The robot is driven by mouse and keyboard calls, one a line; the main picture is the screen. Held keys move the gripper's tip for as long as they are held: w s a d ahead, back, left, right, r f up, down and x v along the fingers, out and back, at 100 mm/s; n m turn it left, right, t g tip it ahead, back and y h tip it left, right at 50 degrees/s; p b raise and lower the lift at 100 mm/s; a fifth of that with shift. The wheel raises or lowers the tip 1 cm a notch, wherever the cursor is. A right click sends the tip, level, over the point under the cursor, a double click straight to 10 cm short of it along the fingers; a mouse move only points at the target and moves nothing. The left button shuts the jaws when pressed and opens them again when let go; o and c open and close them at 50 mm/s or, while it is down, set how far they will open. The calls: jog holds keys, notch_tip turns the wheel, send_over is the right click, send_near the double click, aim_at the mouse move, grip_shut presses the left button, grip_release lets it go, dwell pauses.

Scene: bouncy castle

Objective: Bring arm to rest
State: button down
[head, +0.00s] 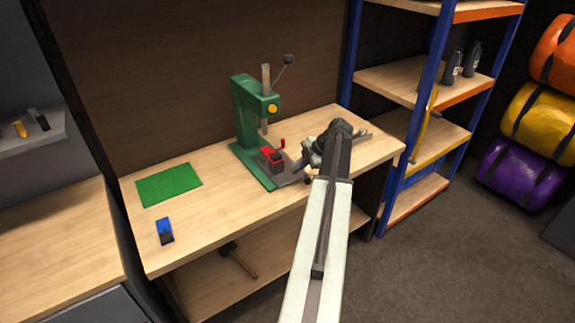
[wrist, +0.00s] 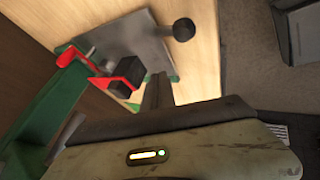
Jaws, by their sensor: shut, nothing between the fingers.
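My arm reaches from the bottom of the head view up over the right half of the workbench (head: 222,212). My gripper (head: 308,160) is at its far end, partly hidden by the wrist, just right of the red clamp (head: 272,158) on the green press (head: 246,115). In the wrist view a dark finger of my gripper (wrist: 157,92) points toward a grey metal plate (wrist: 135,42). The gripper is shut and empty. Whether it touches the plate cannot be told.
A green mat (head: 168,184) and a small blue object (head: 165,231) lie on the left of the bench. A blue-and-orange shelf rack (head: 415,85) stands close on the right. Rolled bundles (head: 535,110) are stacked at far right. Open floor (head: 455,265) lies at lower right.

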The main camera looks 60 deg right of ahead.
jog(key=p+v, duration=0.3)
jog(key=v, duration=0.2)
jog(key=shift+s+r, duration=0.25)
jog(key=shift+r, duration=0.1)
jog(key=shift+a, duration=0.1)
